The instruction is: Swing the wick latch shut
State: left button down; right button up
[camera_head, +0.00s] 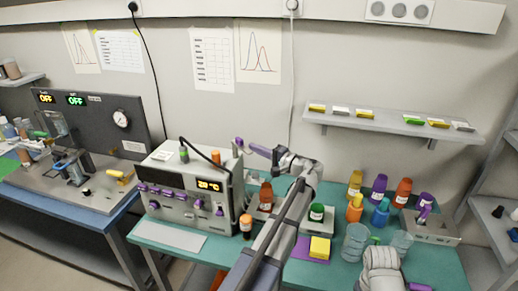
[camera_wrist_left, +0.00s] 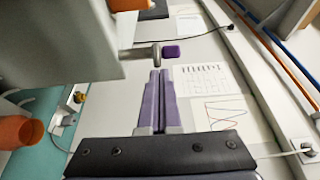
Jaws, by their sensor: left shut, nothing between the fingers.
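The wick latch is not labelled in either view. A purple-tipped lever, which may be it, sticks out from the upper right side of the grey instrument box (camera_head: 182,191). In the left wrist view its purple knob (camera_wrist_left: 171,51) sits on a short metal rod (camera_wrist_left: 143,53) coming from the grey housing. My left gripper (camera_head: 252,147) is shut and empty beside the box's upper right corner. Its purple fingers (camera_wrist_left: 158,76) point at the lever, with the tips just short of the rod in the picture. Contact cannot be told. My right gripper (camera_head: 418,287) shows only as a purple bit at the bottom edge.
On the teal table stand several coloured bottles (camera_head: 378,187), a glass beaker (camera_head: 355,242) and a yellow block (camera_head: 320,247). A black cable (camera_head: 150,80) hangs down the wall behind the box. A wall shelf (camera_head: 390,123) is at the right. A panelled bench (camera_head: 70,190) stands at the left.

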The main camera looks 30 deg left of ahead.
aim_at(250, 154)
pick_arm(q)
jog(key=shift+s, duration=0.15)
jog(key=shift+s+m+t, duration=0.25)
jog(key=shift+m+t, duration=0.15)
jog(key=shift+t, duration=0.2)
jog(key=shift+s+a+m+t, duration=0.1)
jog(key=shift+s+m+t, duration=0.3)
jog(key=shift+t, duration=0.2)
jog(key=shift+s+a, duration=0.15)
jog(key=shift+s, duration=0.4)
jog(key=shift+s+a, duration=0.15)
jog(key=shift+s, duration=0.4)
jog(key=shift+s+a+m+t+h, duration=0.45)
jog(key=shift+s+a+t, duration=0.3)
jog(key=shift+a, duration=0.25)
jog(key=shift+s+a+m+t+h, duration=0.35)
jog(key=shift+s+a+m+t, duration=0.25)
jog(key=shift+s+a, duration=0.4)
jog(key=shift+s+a+m+t+h, duration=0.45)
jog(key=shift+s+a+t, duration=0.3)
jog(key=shift+a, duration=0.45)
